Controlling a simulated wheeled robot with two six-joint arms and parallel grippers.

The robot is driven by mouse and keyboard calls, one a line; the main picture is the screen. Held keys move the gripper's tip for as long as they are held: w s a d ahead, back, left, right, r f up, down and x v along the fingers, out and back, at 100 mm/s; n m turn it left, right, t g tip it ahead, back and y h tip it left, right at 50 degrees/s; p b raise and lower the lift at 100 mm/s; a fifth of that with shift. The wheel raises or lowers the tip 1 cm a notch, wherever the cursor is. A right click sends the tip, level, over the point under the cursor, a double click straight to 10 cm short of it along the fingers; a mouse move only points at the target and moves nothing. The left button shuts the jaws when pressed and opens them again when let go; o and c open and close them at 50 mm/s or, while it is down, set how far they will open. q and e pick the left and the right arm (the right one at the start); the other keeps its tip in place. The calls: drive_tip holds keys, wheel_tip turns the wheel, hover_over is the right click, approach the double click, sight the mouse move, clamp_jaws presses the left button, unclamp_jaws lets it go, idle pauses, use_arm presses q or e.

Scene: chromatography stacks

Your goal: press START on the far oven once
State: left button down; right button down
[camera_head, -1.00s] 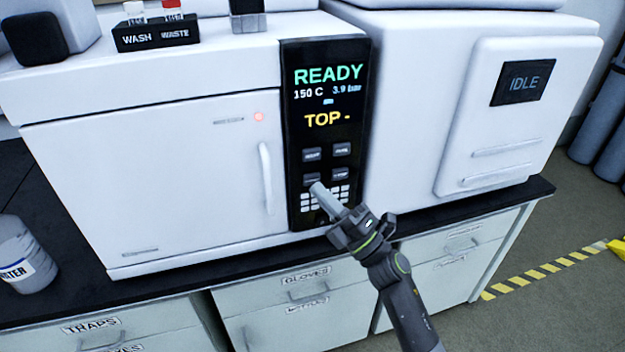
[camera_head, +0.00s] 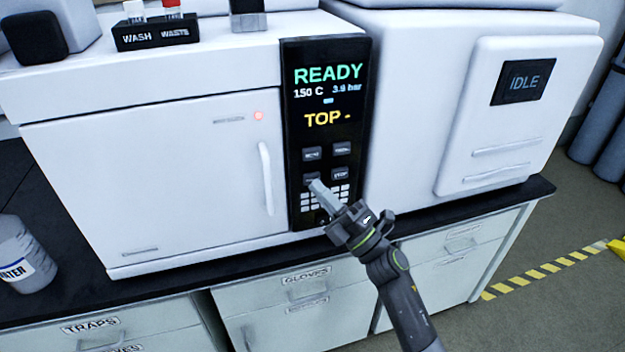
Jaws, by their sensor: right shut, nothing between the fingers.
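The oven (camera_head: 150,185) is a white unit with a closed door, a vertical handle and a small lit red light. Its black control panel (camera_head: 325,60) shows READY, 150 C, 3.9 bar and TOP -. Below the text are several grey buttons and a keypad (camera_head: 338,197). My right gripper (camera_head: 316,187) is shut and empty. Its fingertips are at the lower left button (camera_head: 311,179), partly covering it; I cannot tell if they touch it. The button labels are too small to read surely. My left gripper is not in view.
A white unit with an IDLE screen (camera_head: 523,82) stands to the right. A WASH/WASTE vial rack (camera_head: 155,34) sits on top of the oven. A water bottle (camera_head: 24,258) stands on the dark bench at left. Labelled drawers (camera_head: 300,325) are below.

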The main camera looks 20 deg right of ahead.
drive_tip(key=shift+w, duration=0.5)
idle(0.8)
drive_tip(key=shift+s, duration=0.9)
drive_tip(key=shift+s+d+p, duration=0.1)
drive_tip(key=shift+s+p, duration=1)
drive_tip(key=shift+s, duration=1.4)
